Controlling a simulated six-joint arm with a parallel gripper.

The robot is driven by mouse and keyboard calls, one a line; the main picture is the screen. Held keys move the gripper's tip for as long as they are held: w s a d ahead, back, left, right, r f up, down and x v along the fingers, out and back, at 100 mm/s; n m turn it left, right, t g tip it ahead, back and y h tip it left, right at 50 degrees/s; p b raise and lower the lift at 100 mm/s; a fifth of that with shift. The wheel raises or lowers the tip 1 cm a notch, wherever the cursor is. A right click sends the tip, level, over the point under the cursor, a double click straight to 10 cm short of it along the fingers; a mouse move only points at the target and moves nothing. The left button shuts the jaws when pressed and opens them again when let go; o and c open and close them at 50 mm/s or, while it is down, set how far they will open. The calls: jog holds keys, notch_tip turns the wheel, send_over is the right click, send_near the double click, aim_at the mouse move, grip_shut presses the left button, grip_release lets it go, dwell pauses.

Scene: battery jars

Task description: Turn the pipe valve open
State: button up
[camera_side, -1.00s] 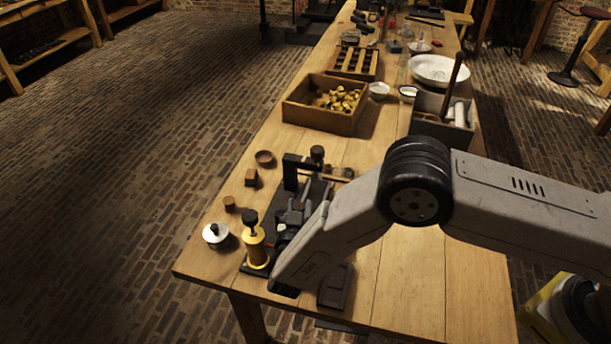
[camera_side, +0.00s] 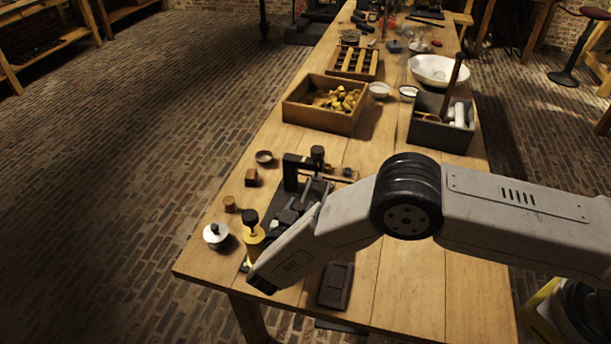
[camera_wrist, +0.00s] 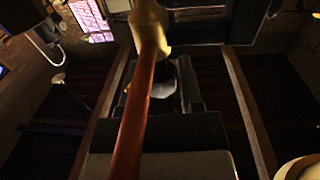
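No pipe valve can be clearly made out in either view. A brass-coloured post (camera_side: 254,236) with a black knob on top stands near the front left of the table, partly hidden by my forearm. Beside it is a dark apparatus (camera_side: 291,172) with a bracket and blocks, also partly covered. My gripper is hidden behind the arm in the side view. In the dark wrist view my gripper (camera_wrist: 160,88) shows as a dark body, and a reddish-brown rod with a pale yellow head (camera_wrist: 150,30) crosses in front of it. Whether its fingers hold anything cannot be told.
A white lidded pot (camera_side: 215,235) and small wooden pieces (camera_side: 230,204) stand on the left of the table. A wooden box with yellow pieces (camera_side: 325,102), a grey crate (camera_side: 440,130) and a white basin (camera_side: 438,70) stand farther back.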

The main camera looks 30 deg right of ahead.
jog(key=shift+o, duration=1.3)
jog(key=shift+v, duration=3.9)
